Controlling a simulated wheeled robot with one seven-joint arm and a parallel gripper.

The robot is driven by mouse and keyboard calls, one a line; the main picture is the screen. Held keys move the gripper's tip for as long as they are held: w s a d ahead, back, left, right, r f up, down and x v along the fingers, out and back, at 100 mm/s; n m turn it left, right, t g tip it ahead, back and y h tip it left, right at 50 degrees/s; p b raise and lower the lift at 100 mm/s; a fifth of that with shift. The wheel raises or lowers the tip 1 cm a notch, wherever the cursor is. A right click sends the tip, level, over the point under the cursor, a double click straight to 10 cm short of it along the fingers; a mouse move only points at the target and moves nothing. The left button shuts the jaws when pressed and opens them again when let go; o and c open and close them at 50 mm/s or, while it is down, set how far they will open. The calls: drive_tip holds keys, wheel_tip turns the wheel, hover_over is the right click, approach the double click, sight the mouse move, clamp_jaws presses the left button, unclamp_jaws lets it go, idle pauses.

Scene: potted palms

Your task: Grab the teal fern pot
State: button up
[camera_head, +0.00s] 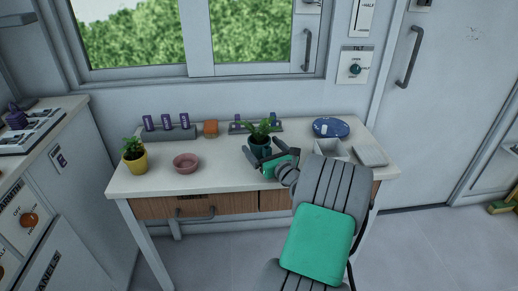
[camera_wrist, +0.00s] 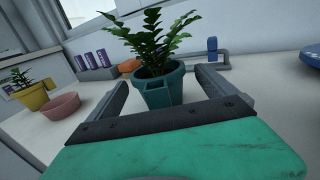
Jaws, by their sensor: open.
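The teal pot (camera_head: 260,144) with a green fern stands upright on the white desk (camera_head: 217,181), right of its middle. In the wrist view the teal pot (camera_wrist: 159,89) sits straight ahead, between and slightly beyond my open fingers. My gripper (camera_head: 257,154) is low over the desk at the near side of the pot, fingers spread. In the wrist view my gripper (camera_wrist: 163,90) shows one finger on each side of the pot, with nothing clamped. I cannot tell whether either finger touches it. The pot's lower part is partly hidden by the gripper body.
A yellow pot (camera_head: 135,163) with a plant and a pink bowl (camera_head: 186,163) stand to the left. An orange block (camera_head: 211,128) and a rack with purple items (camera_head: 168,132) are behind. A blue oval item (camera_head: 331,127) and a pale tray (camera_head: 370,156) lie right.

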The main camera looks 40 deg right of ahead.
drive_tip(key=shift+w, duration=0.15)
drive_tip(key=shift+c, duration=0.4)
drive_tip(key=shift+r, duration=0.1)
drive_tip(key=c, duration=1.5)
